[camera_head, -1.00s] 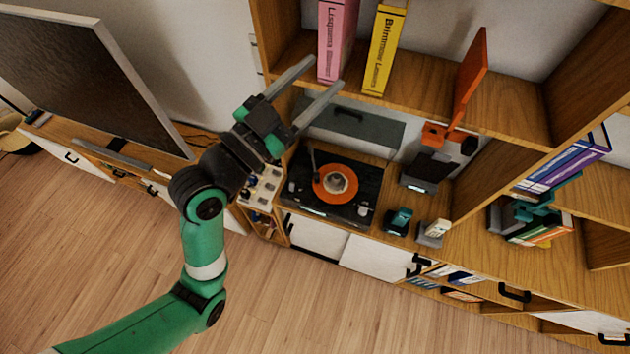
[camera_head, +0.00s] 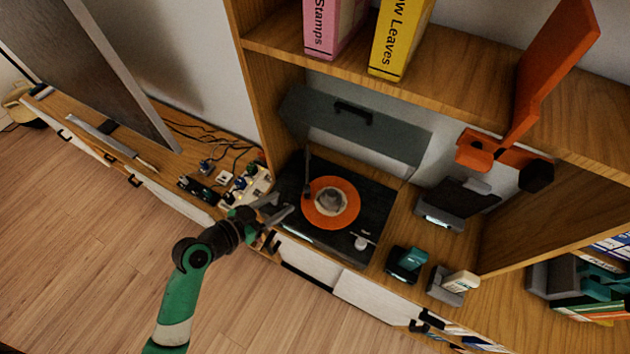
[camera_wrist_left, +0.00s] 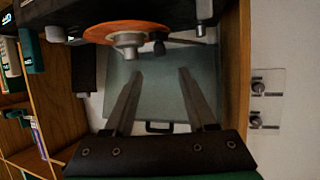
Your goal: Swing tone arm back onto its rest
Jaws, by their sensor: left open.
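The turntable (camera_head: 368,192) is a black deck with an orange record (camera_head: 322,216) and a grey centre piece on it. Its thin dark tone arm (camera_head: 307,168) shows at the record's left side, apparently off the label; whether it touches its rest is too small to tell. My left gripper (camera_head: 283,206) is open and empty at the deck's front left edge, close to the record and tone arm. In the left wrist view my open fingers (camera_wrist_left: 161,73) point toward the orange record (camera_wrist_left: 122,28). A slim grey upright part, probably the tone arm (camera_wrist_left: 203,12), stands right of the record.
A grey lid panel (camera_head: 375,134) with a black handle stands behind the deck. A control panel with knobs (camera_head: 245,187) lies left. Small devices (camera_head: 407,262) stand right.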

